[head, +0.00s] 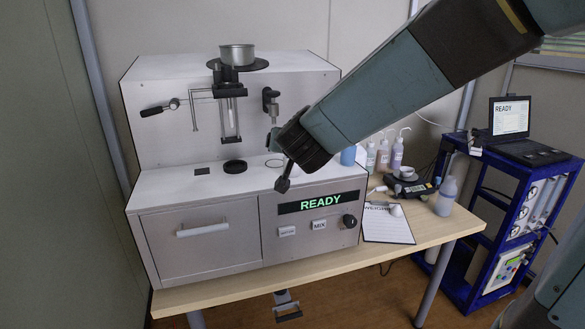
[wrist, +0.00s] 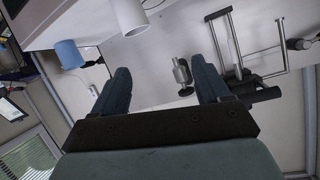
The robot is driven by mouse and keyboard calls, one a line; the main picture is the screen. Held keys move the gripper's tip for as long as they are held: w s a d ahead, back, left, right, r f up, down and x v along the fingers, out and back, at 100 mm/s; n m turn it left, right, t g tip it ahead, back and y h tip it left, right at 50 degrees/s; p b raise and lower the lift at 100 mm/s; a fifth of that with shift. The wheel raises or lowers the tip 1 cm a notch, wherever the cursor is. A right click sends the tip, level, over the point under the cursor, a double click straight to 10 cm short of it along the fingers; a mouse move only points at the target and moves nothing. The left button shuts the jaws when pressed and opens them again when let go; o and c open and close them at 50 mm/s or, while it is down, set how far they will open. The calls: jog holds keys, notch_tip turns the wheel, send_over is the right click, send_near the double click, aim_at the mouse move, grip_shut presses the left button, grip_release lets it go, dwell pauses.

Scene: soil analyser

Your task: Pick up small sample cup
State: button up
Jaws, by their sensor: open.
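A round metal cup (head: 237,54) sits on a black round plate on top of the analyser, at upper left in the head view. I cannot tell whether this is the small sample cup. My gripper (head: 284,180) is in front of the analyser, below and right of that cup. In the wrist view its two fingers (wrist: 162,80) stand wide apart, with nothing held between them. A white cylinder (wrist: 130,17) shows ahead near the top edge of the wrist view. The metal cup cannot be made out in the wrist view.
The white analyser (head: 160,185) has a drawer and a READY display. A metal fitting (wrist: 182,75) and a bar frame (wrist: 245,60) project from its upright panel. Bottles (head: 397,152), a clipboard (head: 388,224) and a blue cup (wrist: 68,53) are beside it. A laptop (head: 510,120) stands at right.

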notch_tip(320, 180, down, 6)
jog(key=a+m+h, duration=0.1)
jog(key=a+h, duration=0.1)
jog(key=h, duration=0.3)
jog(key=x, duration=0.7)
jog(key=shift+w+d+f, duration=0.1)
jog(key=shift+d, duration=0.25)
jog(key=shift+r+x, duration=0.15)
jog(key=shift+x, duration=1.2)
jog(key=shift+r+x, duration=0.15)
jog(key=shift+x, duration=1.2)
jog(key=shift+w, duration=0.1)
jog(key=c, duration=1.1)
